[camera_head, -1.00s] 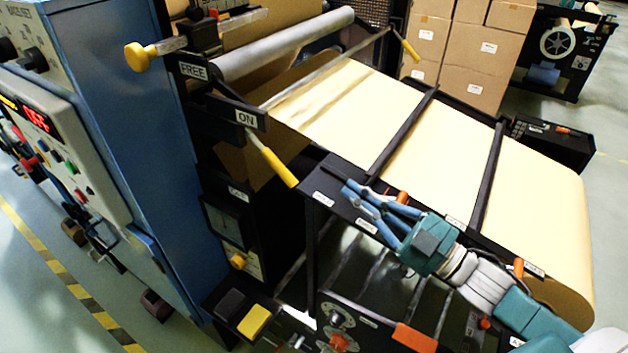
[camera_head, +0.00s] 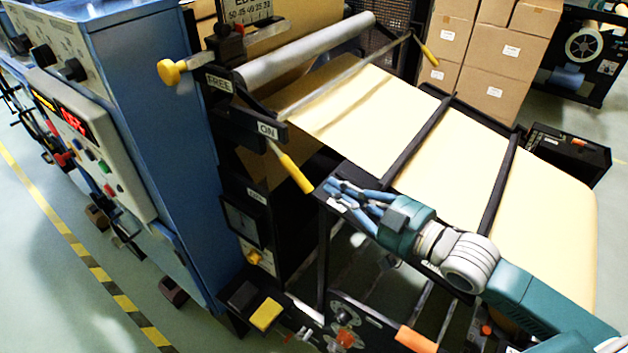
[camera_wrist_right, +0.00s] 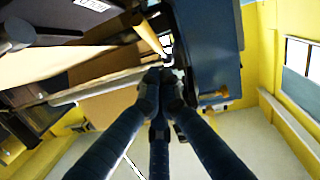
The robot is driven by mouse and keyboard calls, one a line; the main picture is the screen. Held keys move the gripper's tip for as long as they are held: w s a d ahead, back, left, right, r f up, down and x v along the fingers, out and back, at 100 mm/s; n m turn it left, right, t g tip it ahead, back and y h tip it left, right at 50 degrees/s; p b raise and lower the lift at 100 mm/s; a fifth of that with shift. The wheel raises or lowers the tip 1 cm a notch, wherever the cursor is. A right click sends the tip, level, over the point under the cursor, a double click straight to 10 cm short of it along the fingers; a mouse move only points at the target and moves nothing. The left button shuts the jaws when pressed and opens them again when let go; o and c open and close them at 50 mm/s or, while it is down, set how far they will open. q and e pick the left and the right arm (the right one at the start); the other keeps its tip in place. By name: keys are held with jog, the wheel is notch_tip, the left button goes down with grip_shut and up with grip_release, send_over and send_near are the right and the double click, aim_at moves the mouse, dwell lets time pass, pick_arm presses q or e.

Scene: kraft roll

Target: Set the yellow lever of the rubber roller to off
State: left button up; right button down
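The lever (camera_head: 290,167) has a yellow handle on a thin metal rod. It slants down and to the right from the black bracket, just below the ON label (camera_head: 267,130). The FREE label (camera_head: 219,84) is higher up on the machine. The grey roller (camera_head: 305,50) runs above the paper. My right gripper (camera_head: 328,190) has blue fingers and is just right of the handle's lower end, with no clear contact visible. In the right wrist view its fingertips (camera_wrist_right: 162,78) are drawn together, with the yellow handle (camera_wrist_right: 150,35) just beyond them. My left gripper is out of view.
A yellow knob (camera_head: 172,72) sticks out by the FREE label. Another yellow handle (camera_head: 430,55) is at the roller's far end. The brown paper web (camera_head: 430,140) slopes beneath my right arm. A blue cabinet (camera_head: 150,130) stands left, and boxes (camera_head: 490,60) stand behind.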

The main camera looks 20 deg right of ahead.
jog(key=w+a+f, duration=0.1)
jog(key=w, duration=0.1)
jog(key=w+a+f+p, duration=0.1)
jog(key=w, duration=0.1)
jog(key=w+a+f+p, duration=0.1)
jog(key=w, duration=0.1)
jog(key=shift+w+f, duration=0.1)
jog(key=shift+a+f, duration=0.1)
jog(key=shift+f, duration=0.05)
